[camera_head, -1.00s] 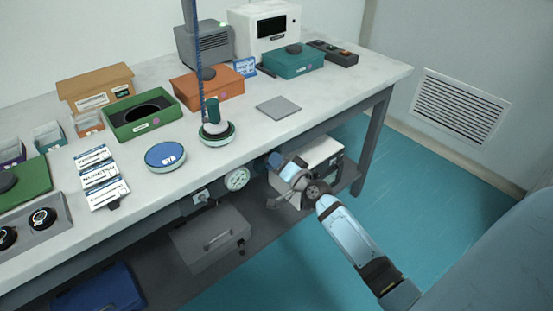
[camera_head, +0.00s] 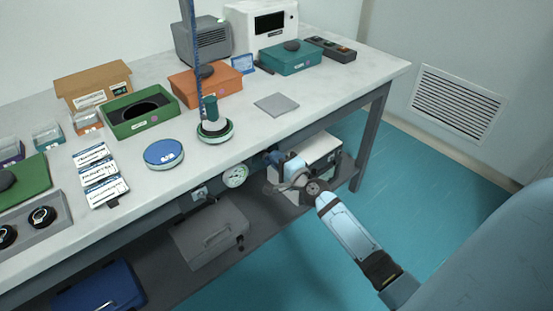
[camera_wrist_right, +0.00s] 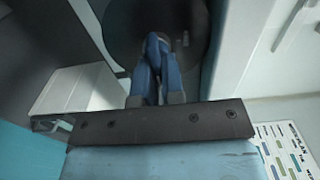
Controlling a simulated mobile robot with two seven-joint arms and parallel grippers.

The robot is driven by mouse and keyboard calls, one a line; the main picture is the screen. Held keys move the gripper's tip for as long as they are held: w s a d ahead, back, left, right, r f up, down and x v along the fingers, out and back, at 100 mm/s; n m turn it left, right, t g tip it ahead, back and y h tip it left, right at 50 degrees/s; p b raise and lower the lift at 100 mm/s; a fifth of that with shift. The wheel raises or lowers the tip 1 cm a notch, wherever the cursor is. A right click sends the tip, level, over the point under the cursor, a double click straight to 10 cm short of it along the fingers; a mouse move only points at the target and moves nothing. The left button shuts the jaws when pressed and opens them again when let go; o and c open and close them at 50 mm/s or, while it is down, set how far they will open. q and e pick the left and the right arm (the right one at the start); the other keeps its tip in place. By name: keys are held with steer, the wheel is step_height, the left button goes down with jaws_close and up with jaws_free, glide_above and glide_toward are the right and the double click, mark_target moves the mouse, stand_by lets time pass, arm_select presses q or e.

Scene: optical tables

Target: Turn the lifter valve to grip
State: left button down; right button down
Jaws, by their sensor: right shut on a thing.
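My right gripper (camera_head: 274,157) reaches the table's front edge, just right of the round white gauge (camera_head: 235,175). Its blue fingers (camera_wrist_right: 158,65) are close together in the right wrist view, in front of a dark round shape. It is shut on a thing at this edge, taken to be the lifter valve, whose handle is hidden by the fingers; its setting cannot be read. The lifter (camera_head: 214,129), a green-rimmed round pad with a dark green body on a blue hose, stands on the table above. My left gripper is not in view.
A blue round disc (camera_head: 164,154), a grey square plate (camera_head: 276,105) and several coloured boxes are on the white tabletop (camera_head: 330,84). Under it, a grey case (camera_head: 210,234) and a white box (camera_head: 318,150) stand on the shelf. Teal floor (camera_head: 430,175) is open at right.

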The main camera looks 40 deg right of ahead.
stand_by(0.5)
steer(key=c, duration=1.2)
jaws_free()
steer(key=shift+c, duration=0.2)
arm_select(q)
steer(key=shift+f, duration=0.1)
arm_select(e)
steer(key=shift+s, duration=0.1)
arm_select(q)
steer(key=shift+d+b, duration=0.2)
steer(key=shift+b, duration=0.65)
arm_select(e)
steer(key=s+d, duration=0.1)
steer(key=s, duration=1.2)
steer(key=shift+s, duration=0.3)
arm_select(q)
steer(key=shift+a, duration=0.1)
